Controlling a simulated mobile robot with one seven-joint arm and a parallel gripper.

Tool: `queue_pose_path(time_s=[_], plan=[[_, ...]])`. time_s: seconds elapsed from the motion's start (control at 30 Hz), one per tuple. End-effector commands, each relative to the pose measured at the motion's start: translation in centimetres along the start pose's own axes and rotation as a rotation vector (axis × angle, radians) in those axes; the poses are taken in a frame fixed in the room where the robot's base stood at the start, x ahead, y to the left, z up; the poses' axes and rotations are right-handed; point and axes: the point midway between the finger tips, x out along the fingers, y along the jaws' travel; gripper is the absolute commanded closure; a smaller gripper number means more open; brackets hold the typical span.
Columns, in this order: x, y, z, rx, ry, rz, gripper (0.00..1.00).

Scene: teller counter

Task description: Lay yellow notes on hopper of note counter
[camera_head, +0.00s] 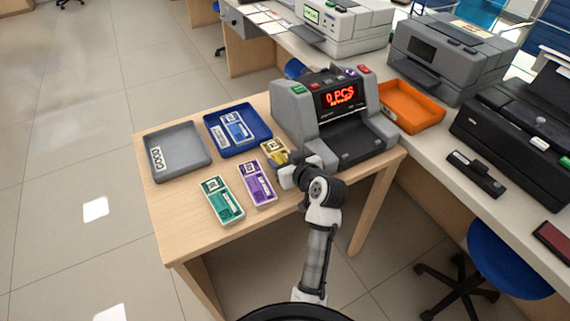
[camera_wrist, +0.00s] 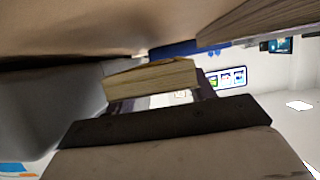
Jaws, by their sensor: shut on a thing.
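The yellow notes (camera_head: 274,150) are a small banded bundle near the left front of the note counter. My gripper (camera_head: 285,166) is shut on them and partly hides them. In the wrist view the bundle's pale stacked edge (camera_wrist: 152,80) shows beyond a dark finger pad (camera_wrist: 165,120). The grey note counter (camera_head: 289,115) stands right of my gripper, with a red display reading 0 PCS. Its black tray (camera_head: 358,146) faces the front and looks empty. I cannot tell whether the notes touch the table.
Purple notes (camera_head: 257,184) and green notes (camera_head: 222,200) lie left of my gripper on the wooden table (camera_head: 185,228). A blue tray (camera_head: 255,117) holds blue notes (camera_head: 236,127). An orange tray (camera_head: 413,106) sits right of the counter.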

Motion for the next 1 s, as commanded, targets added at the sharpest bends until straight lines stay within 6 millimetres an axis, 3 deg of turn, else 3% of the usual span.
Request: queue_pose_path(time_s=[0.17,0.57,0.6,0.73,1.0], plan=[[0.8,0.0,2.0,0.001,-0.002,0.000,0.69],[1.1,0.0,2.5,-0.001,0.000,0.000,0.69],[1.0,0.0,2.4,-0.001,0.000,0.000,0.42],[1.0,0.0,2.4,-0.001,0.000,0.000,0.25],[1.0,0.0,2.3,-0.001,0.000,0.000,0.24]])
